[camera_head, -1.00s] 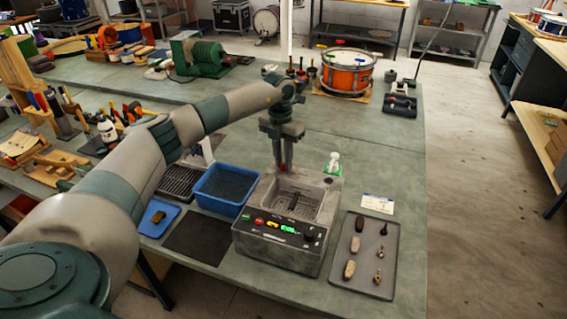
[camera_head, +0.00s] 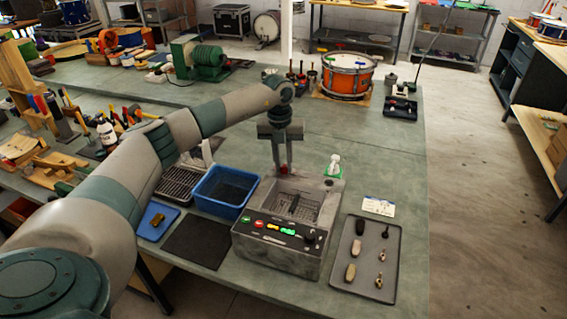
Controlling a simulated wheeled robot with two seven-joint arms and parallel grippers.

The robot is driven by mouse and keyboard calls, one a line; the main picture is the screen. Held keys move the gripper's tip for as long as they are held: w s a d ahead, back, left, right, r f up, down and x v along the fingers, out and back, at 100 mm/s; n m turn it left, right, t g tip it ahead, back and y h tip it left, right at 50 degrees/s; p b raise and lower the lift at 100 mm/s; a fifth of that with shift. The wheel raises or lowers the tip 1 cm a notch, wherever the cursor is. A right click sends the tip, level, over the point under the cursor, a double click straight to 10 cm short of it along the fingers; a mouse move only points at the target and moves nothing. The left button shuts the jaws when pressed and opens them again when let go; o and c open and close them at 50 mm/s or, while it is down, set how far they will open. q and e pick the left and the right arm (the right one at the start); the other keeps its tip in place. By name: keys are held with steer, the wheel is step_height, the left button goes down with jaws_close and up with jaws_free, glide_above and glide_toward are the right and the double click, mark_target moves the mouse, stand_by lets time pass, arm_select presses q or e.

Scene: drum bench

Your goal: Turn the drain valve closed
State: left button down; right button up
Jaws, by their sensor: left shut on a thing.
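The grey tank unit (camera_head: 243,250) with a front control panel and an open basin stands near the bench's front edge. At the back rim of its basin is a small red part, which looks like the drain valve handle (camera_head: 284,169), mostly covered by my fingers. My left gripper (camera_head: 283,168) reaches down from above with its fingers around this red part and is shut on it. The handle's exact angle is hidden. My right gripper is not in view.
A blue bin (camera_head: 222,207) stands just left of the unit, with a dark mat (camera_head: 197,242) in front of it. A grey tray (camera_head: 347,291) with several small parts lies to the right. A white-and-green item (camera_head: 334,168) stands behind right.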

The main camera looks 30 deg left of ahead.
arm_select(q)
steer(key=shift+r, duration=0.15)
steer(key=c, duration=1.6)
jaws_free()
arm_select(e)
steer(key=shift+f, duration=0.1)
